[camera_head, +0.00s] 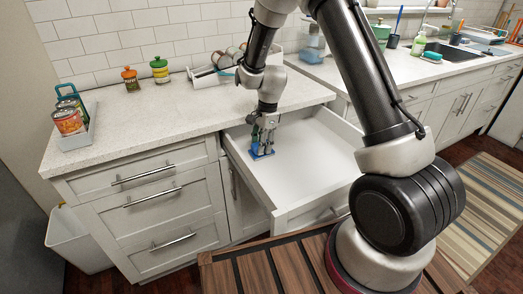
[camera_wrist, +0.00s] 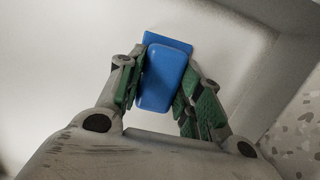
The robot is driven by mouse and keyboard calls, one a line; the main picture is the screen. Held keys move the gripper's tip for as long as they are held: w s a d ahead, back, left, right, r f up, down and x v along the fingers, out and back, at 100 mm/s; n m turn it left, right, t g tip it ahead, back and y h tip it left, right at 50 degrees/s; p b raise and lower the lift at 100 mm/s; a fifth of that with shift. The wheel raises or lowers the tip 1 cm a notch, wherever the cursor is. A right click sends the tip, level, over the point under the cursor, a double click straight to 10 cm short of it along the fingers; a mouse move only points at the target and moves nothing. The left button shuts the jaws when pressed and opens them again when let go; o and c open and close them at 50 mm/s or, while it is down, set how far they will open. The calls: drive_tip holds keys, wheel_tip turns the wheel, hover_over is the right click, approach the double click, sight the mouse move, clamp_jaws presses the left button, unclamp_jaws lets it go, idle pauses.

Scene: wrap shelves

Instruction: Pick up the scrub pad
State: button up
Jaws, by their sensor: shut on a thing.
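The scrub pad (camera_wrist: 163,80) is a blue block with a wider, flat blue edge at its far end. In the wrist view it lies between the two green-padded fingers of my gripper (camera_wrist: 160,92), which are shut on its sides. In the head view my gripper (camera_head: 264,138) points down inside the open drawer (camera_head: 300,160), near its back left corner. The blue pad (camera_head: 261,153) shows at the fingertips there, at or close to the drawer floor; I cannot tell whether it touches the floor.
The drawer is otherwise empty. Its walls stand close to my gripper. On the counter (camera_head: 150,120) are two small jars (camera_head: 159,70), a caddy with cans (camera_head: 70,120) and a white rack (camera_head: 212,77). A sink (camera_head: 445,55) is at the far right.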

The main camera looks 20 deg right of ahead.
wheel_tip(320, 180, up, 10)
drive_tip(key=shift+r, duration=0.1)
idle(0.4)
